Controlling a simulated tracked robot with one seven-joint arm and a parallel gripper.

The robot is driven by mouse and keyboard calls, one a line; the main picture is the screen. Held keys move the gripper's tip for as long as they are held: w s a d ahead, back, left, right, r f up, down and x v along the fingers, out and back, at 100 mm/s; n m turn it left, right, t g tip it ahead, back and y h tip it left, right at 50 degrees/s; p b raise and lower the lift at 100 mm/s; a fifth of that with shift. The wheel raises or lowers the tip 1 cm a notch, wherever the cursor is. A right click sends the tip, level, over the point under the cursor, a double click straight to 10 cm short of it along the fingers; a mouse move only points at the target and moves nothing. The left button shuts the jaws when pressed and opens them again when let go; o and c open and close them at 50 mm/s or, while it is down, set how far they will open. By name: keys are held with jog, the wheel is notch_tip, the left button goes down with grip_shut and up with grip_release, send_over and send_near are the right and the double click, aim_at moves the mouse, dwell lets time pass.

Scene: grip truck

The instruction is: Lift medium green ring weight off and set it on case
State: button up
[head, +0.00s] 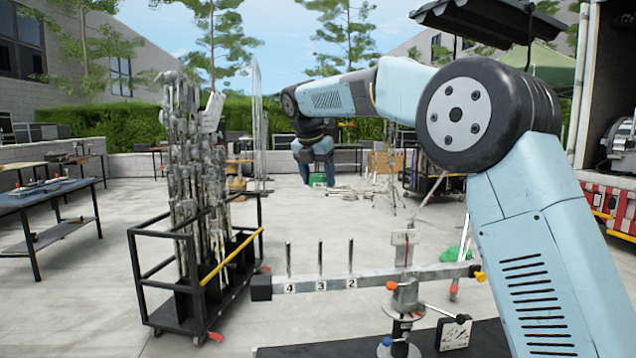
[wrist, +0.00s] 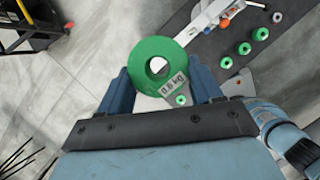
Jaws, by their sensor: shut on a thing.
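My gripper (wrist: 158,82) is shut on a green ring weight (wrist: 136,62) marked 0.6 kg, with one blue finger on each side of it. The ring is clear of the pegs. Several smaller green rings (wrist: 244,48) lie on a dark flat surface (wrist: 215,48) at the right of the wrist view. I cannot tell which thing is the case.
A grey beam (head: 380,279) with upright pegs and number plates 4, 3 and 2 crosses the front on a stand (head: 405,300). A black cart (head: 140,262) full of metal stands is left of it. A blue-topped table (head: 50,197) is far left. Open concrete lies between.

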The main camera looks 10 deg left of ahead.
aim_at(318, 176)
jog(key=shift+r, duration=2.45)
